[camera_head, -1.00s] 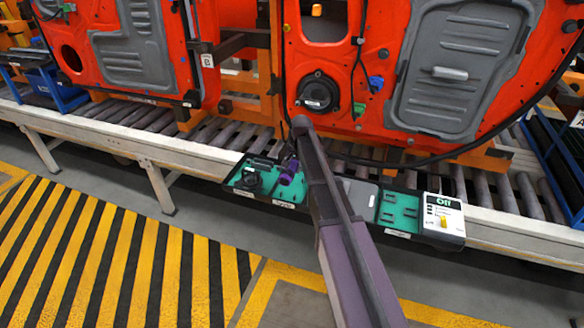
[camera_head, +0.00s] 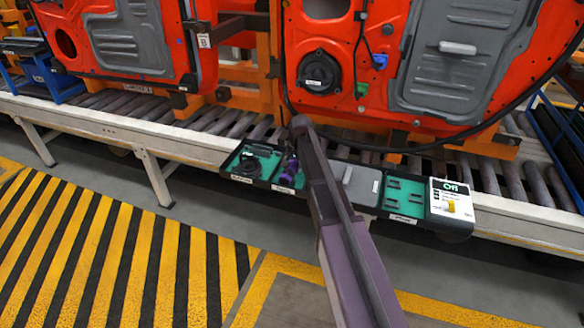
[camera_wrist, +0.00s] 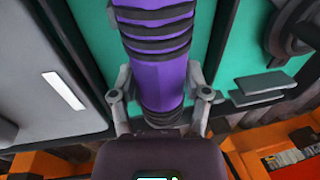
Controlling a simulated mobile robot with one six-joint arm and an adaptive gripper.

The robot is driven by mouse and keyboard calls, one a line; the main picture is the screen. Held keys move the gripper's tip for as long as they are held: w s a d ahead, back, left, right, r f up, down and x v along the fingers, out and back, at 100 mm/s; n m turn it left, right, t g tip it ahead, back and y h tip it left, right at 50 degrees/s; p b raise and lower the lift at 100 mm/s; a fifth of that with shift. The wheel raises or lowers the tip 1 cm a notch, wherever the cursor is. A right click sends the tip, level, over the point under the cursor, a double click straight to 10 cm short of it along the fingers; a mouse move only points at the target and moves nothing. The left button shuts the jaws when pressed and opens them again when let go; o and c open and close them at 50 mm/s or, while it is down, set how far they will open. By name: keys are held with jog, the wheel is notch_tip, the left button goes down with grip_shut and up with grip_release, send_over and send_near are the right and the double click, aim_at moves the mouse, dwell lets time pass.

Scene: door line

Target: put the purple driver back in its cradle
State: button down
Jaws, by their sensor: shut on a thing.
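The purple driver (camera_wrist: 160,80) fills the middle of the wrist view, with black ribs around its body. My gripper (camera_wrist: 161,100) is shut on it, one finger on each side. In the head view the purple driver (camera_head: 289,170) shows at the second teal compartment of the tool tray (camera_head: 272,188), left of my arm. My gripper itself is hidden behind my arm there. The cradle is mostly covered by the driver and arm; a grey bracket (camera_wrist: 262,84) shows beside the driver in the wrist view. I cannot tell whether the driver touches its cradle.
A dark round tool (camera_head: 249,165) lies in the left compartment. A grey lid (camera_head: 360,185), an empty teal compartment with dark brackets (camera_head: 405,193) and a white box with a yellow knob (camera_head: 452,205) lie to the right.

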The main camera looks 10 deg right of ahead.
jog(key=shift+f+b, duration=0.3)
jog(key=shift+f, duration=0.2)
jog(key=shift+a+f+b, duration=0.1)
jog(key=shift+f+b, duration=0.15)
jog(key=shift+b, duration=0.1)
dwell(1.0)
grip_release()
jog(key=shift+r, duration=0.1)
notch_tip(320, 180, up, 10)
jog(key=p, duration=1)
jog(key=shift+r+p, duration=0.15)
jog(key=shift+p, duration=0.15)
jog(key=a+r+t+y+p, duration=0.1)
jog(key=a+r+y+p, duration=0.1)
jog(key=r, duration=0.4)
jog(key=a+r+t+y+p, duration=0.1)
jog(key=a+r+y+p, duration=0.2)
jog(key=r+p, duration=0.2)
jog(key=a+r+n+t+y+p, duration=0.1)
jog(key=a+r+y+p, duration=0.2)
jog(key=r, duration=0.4)
jog(key=shift+r+p, duration=0.2)
jog(key=shift+p, duration=0.3)
